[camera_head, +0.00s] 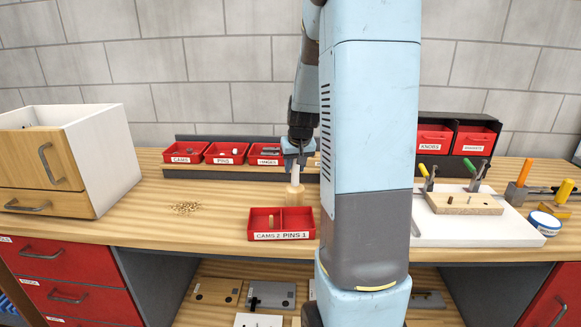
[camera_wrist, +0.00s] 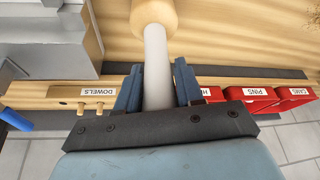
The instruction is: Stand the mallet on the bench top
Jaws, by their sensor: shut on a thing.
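The mallet has a pale wooden head (camera_head: 295,195) and a whitish handle (camera_wrist: 157,70). It is upright in the head view, head down and handle up, over the bench top (camera_head: 225,225) behind a red two-part tray. My gripper (camera_head: 294,163) points down and is shut on the handle. In the wrist view my gripper's fingers (camera_wrist: 158,88) lie on both sides of the handle, and the wooden head (camera_wrist: 155,14) shows beyond them. I cannot tell whether the head touches the bench.
The red tray (camera_head: 282,237), labelled CAMS 2 and PINS 1, stands close in front. Red bins (camera_head: 223,154) line the back; a dowel holder (camera_wrist: 90,97) shows nearby. A pellet pile (camera_head: 186,208) and drawer cabinet (camera_head: 105,160) are left. A white board (camera_head: 470,231) with clamps is right.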

